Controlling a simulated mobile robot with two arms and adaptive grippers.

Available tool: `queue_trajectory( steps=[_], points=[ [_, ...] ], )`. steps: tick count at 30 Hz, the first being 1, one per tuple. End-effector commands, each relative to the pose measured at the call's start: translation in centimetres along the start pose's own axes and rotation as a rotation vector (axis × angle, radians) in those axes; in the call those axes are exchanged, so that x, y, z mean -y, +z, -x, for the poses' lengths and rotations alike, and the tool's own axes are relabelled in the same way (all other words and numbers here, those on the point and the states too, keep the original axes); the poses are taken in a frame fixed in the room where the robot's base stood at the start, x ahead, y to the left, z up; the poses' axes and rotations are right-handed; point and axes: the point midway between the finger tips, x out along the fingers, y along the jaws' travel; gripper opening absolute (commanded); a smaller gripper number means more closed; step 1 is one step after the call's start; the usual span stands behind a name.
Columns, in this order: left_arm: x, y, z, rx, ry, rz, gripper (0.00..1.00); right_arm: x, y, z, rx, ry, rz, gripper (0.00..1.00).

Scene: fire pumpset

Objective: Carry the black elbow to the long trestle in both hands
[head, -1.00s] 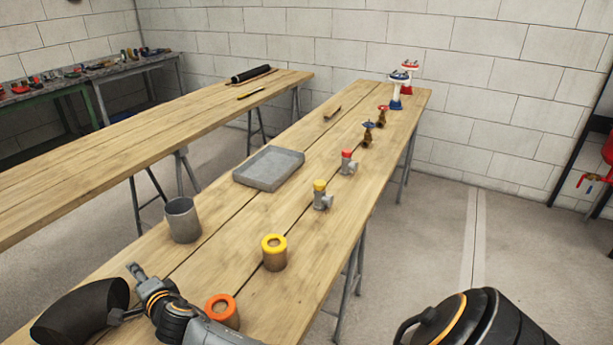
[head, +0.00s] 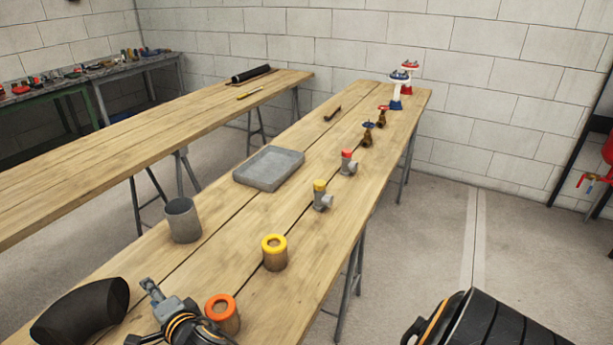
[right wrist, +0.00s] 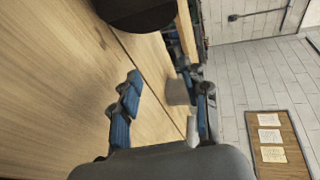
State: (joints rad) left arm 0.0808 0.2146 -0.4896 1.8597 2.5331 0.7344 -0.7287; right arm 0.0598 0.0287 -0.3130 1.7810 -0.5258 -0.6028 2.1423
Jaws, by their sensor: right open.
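The black elbow (head: 80,311), a thick curved pipe piece, is at the near left end of the right-hand wooden trestle table (head: 215,265) and seems to rest on it. Part of it shows at the top of the right wrist view (right wrist: 137,12). My right gripper (head: 145,314) is just right of the elbow, open and empty, with a gap between them. Its two spread fingers also show in the right wrist view (right wrist: 165,92). My left gripper is in neither view. A second long wooden trestle table (head: 150,125) stands to the left.
An orange-topped fitting (head: 222,314) stands close beside my right gripper. A grey cup (head: 182,220), a grey tray (head: 269,168) and a yellow-topped fitting (head: 274,253) are farther along, with several valves behind. The left table is mostly clear, with a black tube (head: 251,74) at its far end.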

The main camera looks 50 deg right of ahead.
Motion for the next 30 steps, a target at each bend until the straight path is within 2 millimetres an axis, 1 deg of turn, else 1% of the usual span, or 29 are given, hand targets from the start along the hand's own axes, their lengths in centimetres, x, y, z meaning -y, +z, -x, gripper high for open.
queue_trajectory(
  steps=[1,3,7,30],
  points=[
    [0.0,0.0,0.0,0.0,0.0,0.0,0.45,-0.1,0.1,0.8,0.001,0.001,-0.003,0.45],
    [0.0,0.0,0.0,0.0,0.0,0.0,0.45,-0.1,0.1,1.5,0.002,0.001,-0.004,0.45],
    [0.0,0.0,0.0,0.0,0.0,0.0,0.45,0.0,0.0,2.1,0.001,0.0,-0.001,0.45],
    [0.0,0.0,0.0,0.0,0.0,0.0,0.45,0.0,0.1,2.2,0.001,0.0,0.0,0.45]
  ],
)
